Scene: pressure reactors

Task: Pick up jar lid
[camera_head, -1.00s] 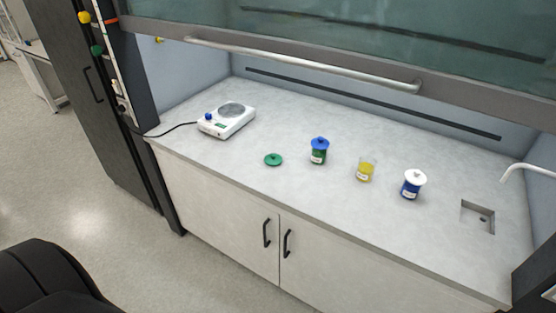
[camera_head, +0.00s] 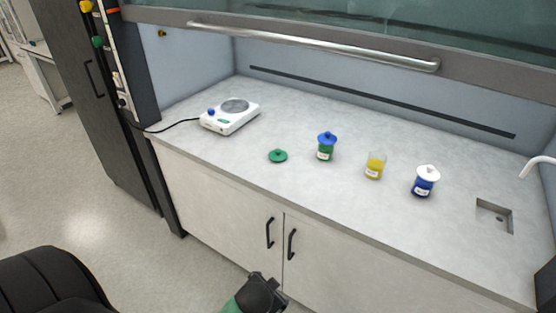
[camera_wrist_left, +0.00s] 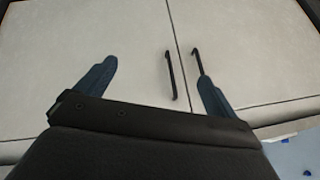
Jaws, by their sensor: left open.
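A loose green jar lid (camera_head: 278,156) with a small knob lies on the worktop, left of the jars. A green jar (camera_head: 325,153) wears a blue lid (camera_head: 327,138). A blue jar (camera_head: 423,188) wears a white lid (camera_head: 428,172). An uncovered glass container (camera_head: 375,167) with yellow contents stands between them. My left gripper (camera_wrist_left: 158,70) is open and empty in the left wrist view, its fingers pointing at the cabinet doors. A black and green part of my arm shows at the bottom of the head view, below the worktop's front edge. My right gripper is not seen.
A white hotplate (camera_head: 230,117) with a cable stands at the worktop's left. A small sink recess (camera_head: 494,216) and a white tap are at the right. The raised sash with its rail (camera_head: 310,45) hangs above. Cabinet doors with black handles (camera_head: 270,233) are below the worktop.

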